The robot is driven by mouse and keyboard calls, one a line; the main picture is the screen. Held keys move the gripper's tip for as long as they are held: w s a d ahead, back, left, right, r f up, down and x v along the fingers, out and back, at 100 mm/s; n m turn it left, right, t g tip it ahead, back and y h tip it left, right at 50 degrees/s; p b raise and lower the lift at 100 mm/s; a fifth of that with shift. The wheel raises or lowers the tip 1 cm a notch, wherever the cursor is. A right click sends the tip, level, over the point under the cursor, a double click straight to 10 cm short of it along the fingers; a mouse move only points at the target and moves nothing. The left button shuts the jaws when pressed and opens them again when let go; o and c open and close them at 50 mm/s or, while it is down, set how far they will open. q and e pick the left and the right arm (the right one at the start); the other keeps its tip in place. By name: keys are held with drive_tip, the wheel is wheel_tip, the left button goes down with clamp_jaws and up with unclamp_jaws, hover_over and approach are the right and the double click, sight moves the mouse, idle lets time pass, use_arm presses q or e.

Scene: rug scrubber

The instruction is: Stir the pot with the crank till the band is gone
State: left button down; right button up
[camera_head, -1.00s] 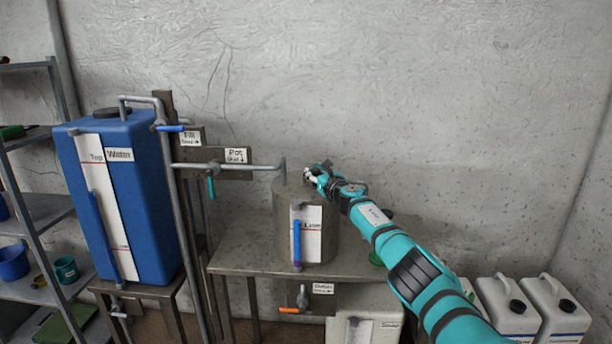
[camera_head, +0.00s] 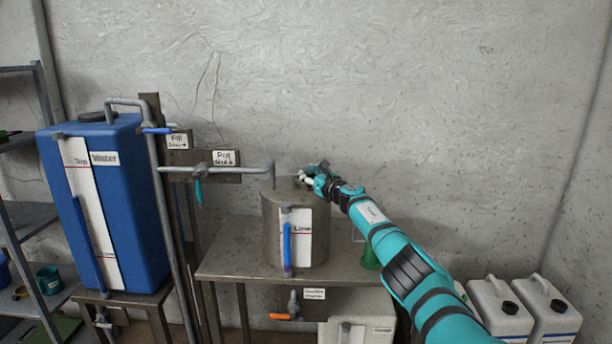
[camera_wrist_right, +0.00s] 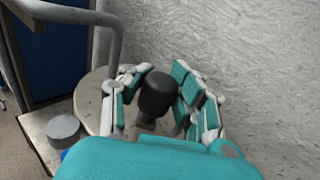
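The pot (camera_head: 270,228) is a grey metal cylinder standing upright on a metal table. Its front has a white scale plate and a sight tube (camera_head: 287,245), mostly blue with a purple lower end. I cannot make out for certain which part is the band. The crank's dark knob (camera_wrist_right: 155,95) stands above the pot's round top (camera_wrist_right: 90,98) in the right wrist view. My right gripper (camera_head: 303,180) is over the pot. Its fingers (camera_wrist_right: 157,85) sit on both sides of the knob and appear closed on it. The pot's inside is hidden. My left gripper is not in view.
A blue water tank (camera_head: 135,200) stands at left. An orange-handled valve (camera_head: 283,316) is under the table edge. White canisters (camera_head: 500,312) stand at lower right.

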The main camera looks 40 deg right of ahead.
drive_tip(key=o, duration=0.6)
drive_tip(key=shift+s+d, duration=0.4)
drive_tip(key=shift+s, duration=0.15)
drive_tip(key=shift+w+a+r, duration=0.1)
drive_tip(key=shift+w+a, duration=0.1)
drive_tip(key=shift+w, duration=0.05)
drive_tip(key=shift+s+d, duration=0.1)
drive_tip(key=shift+s, duration=0.4)
drive_tip(key=s+a, duration=0.2)
drive_tip(key=s, duration=0.9)
